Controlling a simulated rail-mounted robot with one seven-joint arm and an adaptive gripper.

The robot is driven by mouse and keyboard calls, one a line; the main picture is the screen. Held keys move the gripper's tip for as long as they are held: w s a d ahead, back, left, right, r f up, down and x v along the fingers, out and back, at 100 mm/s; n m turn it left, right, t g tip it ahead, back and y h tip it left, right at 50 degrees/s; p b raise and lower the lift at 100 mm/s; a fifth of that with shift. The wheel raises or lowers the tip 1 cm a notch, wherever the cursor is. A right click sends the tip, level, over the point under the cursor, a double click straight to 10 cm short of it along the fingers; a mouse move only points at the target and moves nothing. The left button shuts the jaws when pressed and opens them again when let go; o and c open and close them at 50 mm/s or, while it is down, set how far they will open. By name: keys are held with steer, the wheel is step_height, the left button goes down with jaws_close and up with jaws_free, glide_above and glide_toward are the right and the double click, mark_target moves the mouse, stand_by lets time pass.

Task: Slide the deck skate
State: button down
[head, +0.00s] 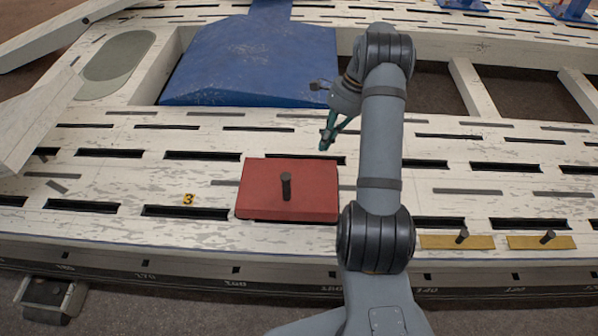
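A red block with an upright dark peg, which looks like the deck skate (258,197), sits on the white slotted deck (130,222) near the middle of the view. It lies flat and covers part of the slots there. My gripper (324,146) has teal fingers and hangs from my grey arm, just behind the red block and to the right of its peg in the picture. It appears apart from the peg. The fingers are small and seen from the side, so their opening is unclear. My arm hides the deck right of the block.
A large blue block (250,65) stands behind the gripper. Two yellow plates (440,242) (525,242) with dark pegs lie at the right front. A yellow tag marked 3 (188,199) is left of the red block. White beams (35,120) stand at the left.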

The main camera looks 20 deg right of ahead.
mark_target(288, 181)
steer(key=s+a+f+b, duration=0.1)
steer(key=a+f+b, duration=0.1)
steer(key=a+f, duration=0.6)
steer(key=shift+s+f, duration=0.15)
steer(key=shift+f, duration=0.4)
steer(key=shift+a, duration=0.1)
